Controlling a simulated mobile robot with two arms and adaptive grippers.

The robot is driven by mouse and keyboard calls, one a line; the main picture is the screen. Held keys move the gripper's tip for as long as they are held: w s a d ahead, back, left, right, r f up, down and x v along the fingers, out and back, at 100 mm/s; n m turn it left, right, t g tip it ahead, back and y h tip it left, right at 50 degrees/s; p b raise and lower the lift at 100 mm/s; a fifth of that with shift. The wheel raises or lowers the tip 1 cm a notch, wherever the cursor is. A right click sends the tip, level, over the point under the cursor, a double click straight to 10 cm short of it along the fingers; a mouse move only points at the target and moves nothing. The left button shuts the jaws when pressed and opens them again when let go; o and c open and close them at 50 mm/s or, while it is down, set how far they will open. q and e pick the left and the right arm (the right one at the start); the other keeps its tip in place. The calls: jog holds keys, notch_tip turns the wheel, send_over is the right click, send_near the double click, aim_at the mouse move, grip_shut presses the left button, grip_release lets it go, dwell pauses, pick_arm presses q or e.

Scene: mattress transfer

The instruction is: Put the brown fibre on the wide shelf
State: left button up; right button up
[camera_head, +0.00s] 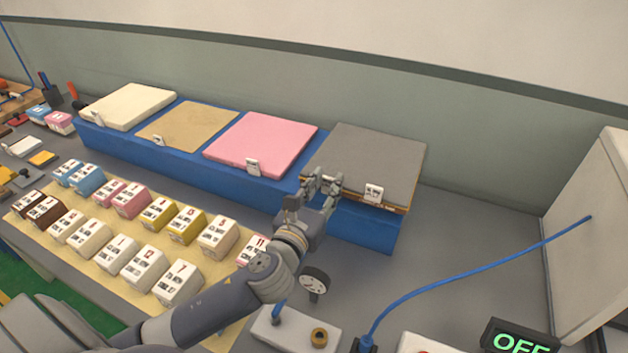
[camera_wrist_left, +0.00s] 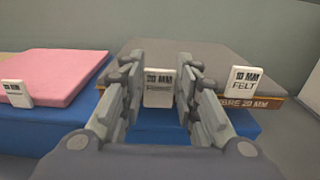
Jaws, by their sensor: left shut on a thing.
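A brown layer (camera_head: 397,208) shows as a thin edge under the grey felt slab (camera_head: 372,155), at the right end of a long blue platform (camera_head: 365,232). In the left wrist view, the brown edge (camera_wrist_left: 268,104) carries lettering ending in "BRE 20 MM". My left gripper (camera_head: 322,180) is at the front edge of this stack, left of the felt's tag (camera_head: 374,193). In the left wrist view its fingers (camera_wrist_left: 160,85) are closed around a white tag (camera_wrist_left: 159,97) reading "20 MM", lower word blurred. My right gripper is not in view. I cannot tell which surface is the wide shelf.
Pink (camera_head: 262,143), tan (camera_head: 188,126) and cream (camera_head: 128,106) slabs lie along the platform. Several labelled blocks stand on a yellowish mat (camera_head: 95,262) in front. A blue cable (camera_head: 470,268) crosses the grey table at right, near a white cabinet (camera_head: 590,240).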

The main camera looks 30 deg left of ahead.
pick_arm(q)
jog(key=w+a, duration=0.3)
jog(key=shift+f, duration=0.1)
jog(key=shift+a+f, duration=0.15)
jog(key=shift+f, duration=0.1)
notch_tip(320, 180, down, 2)
jog(key=shift+f, duration=0.55)
jog(key=o, duration=1.1)
jog(key=shift+f, duration=0.1)
jog(key=shift+o, duration=0.2)
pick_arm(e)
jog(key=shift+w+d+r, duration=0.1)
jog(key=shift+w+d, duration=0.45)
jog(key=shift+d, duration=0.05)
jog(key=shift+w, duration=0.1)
